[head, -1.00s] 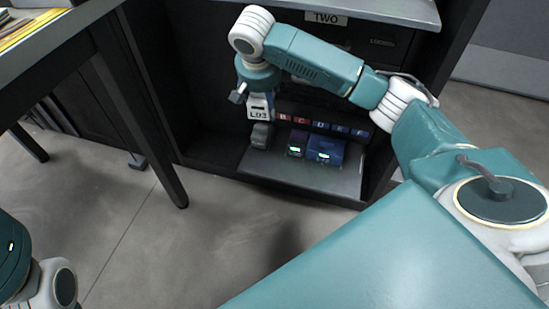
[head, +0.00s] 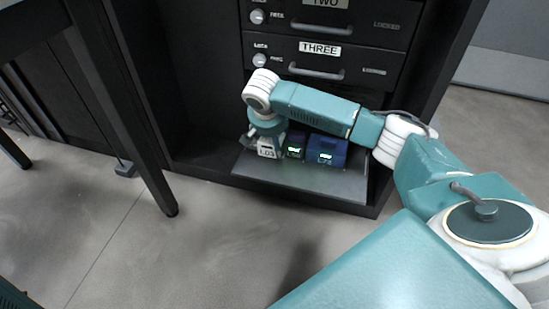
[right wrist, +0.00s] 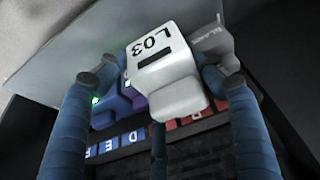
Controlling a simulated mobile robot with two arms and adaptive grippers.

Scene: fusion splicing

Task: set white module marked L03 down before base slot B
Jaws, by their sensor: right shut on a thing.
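The white module marked L03 (head: 268,148) is low over the front left of the pull-out shelf in the head view. In the right wrist view the module (right wrist: 165,80) sits between the blue fingers, its L03 face showing. My right gripper (right wrist: 158,85) is shut on it; in the head view the gripper (head: 262,136) is at the module, partly hidden by my arm. I cannot tell whether the module touches the shelf. Slot labels in red and blue (right wrist: 110,146) show upside down in the right wrist view, behind the module; slot B itself is hidden. My left gripper is not in view.
The grey shelf (head: 325,184) holds a small dark module (head: 295,145) and a wider blue module (head: 326,150), both with green displays, right of L03. A grey block (right wrist: 211,48) lies close beside L03. Drawers (head: 325,62) stand above. A dark table leg (head: 135,115) is to the left.

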